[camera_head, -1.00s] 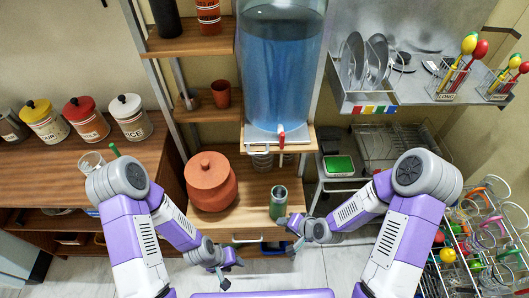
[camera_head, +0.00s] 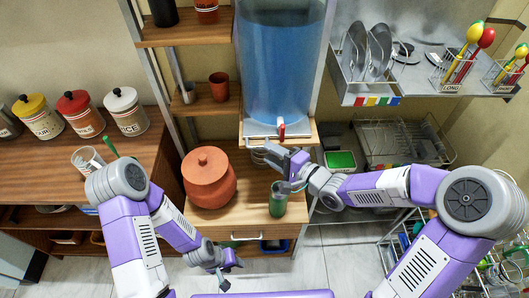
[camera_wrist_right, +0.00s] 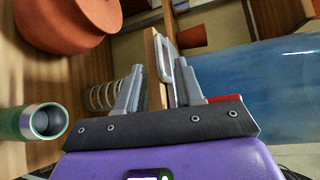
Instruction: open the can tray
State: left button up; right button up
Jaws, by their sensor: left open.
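A wooden tray front (camera_head: 302,139) with a light handle sits just below the tap of the water tank (camera_head: 280,70). In the right wrist view the wooden panel (camera_wrist_right: 154,66) and its pale metal handle (camera_wrist_right: 166,54) show ahead, near and between the fingertips. My right gripper (camera_head: 270,155) is open, its fingers apart; it also shows in the right wrist view (camera_wrist_right: 158,85). I cannot tell whether a finger touches the handle. The tray looks shut; its inside is hidden. My left gripper (camera_head: 228,270) is open and empty, low in front of the lower drawer (camera_head: 246,238).
Ribbed metal cups (camera_wrist_right: 104,95) sit near the tray. A dish rack (camera_head: 375,95) stands at the right.

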jog(key=shift+b+x, duration=0.45)
jog(key=shift+x, duration=1.2)
jog(key=shift+c, duration=0.3)
grip_shut()
